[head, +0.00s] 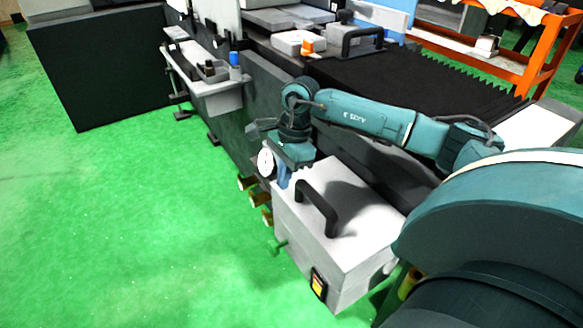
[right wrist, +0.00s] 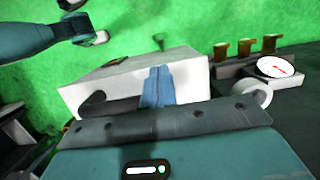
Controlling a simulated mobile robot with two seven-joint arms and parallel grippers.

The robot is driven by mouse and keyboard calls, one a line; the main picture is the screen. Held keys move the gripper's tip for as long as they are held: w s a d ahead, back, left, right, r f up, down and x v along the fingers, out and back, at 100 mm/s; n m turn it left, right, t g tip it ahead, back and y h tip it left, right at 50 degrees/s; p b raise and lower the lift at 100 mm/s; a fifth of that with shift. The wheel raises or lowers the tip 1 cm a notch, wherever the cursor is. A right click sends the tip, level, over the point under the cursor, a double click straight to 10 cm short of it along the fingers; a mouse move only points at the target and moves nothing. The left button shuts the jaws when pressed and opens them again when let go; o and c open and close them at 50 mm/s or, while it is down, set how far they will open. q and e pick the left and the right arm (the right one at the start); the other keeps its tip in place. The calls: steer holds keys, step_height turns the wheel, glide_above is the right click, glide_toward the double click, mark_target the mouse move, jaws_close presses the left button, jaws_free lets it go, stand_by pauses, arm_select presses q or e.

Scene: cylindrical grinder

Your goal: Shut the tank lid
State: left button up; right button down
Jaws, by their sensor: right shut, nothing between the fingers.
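The tank (head: 302,262) is a light grey box at the lower middle of the head view. Its lid (head: 355,240) carries a black arched handle (head: 318,208) and appears to lie flat on top, with no clear gap showing. My right gripper (head: 284,184) points down at the lid's far left corner, beside the handle, with its blue fingers together and empty. In the right wrist view the shut fingers (right wrist: 158,74) show over the pale lid (right wrist: 110,77), with the dark handle (right wrist: 110,106) to their left. I cannot tell whether the fingertips touch the lid. My left gripper is out of view.
A round white dial (head: 265,161) and several brass fittings (head: 254,200) sit on the machine side next to the tank. Black bellows (head: 410,85) lie behind my right arm. An orange cart (head: 535,70) stands at the back right. The green floor at left is clear.

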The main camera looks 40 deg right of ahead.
steer(key=b+x, duration=0.2)
steer(key=x, duration=0.3)
steer(key=shift+a+f+b, duration=0.1)
steer(key=shift+a+b, duration=0.1)
steer(key=shift+b, duration=0.2)
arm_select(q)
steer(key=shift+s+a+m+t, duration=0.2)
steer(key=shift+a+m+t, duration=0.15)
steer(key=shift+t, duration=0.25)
arm_select(e)
steer(key=shift+f, duration=0.3)
steer(key=a+p+v, duration=0.1)
steer(key=p+v, duration=0.2)
steer(key=v, duration=0.2)
glide_above(279, 196)
steer(key=s+a, duration=0.2)
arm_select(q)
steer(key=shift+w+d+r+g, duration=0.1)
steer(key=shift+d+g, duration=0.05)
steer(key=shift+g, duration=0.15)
arm_select(e)
steer(key=a+r, duration=0.6)
steer(key=a, duration=0.1)
steer(key=shift+w, duration=0.15)
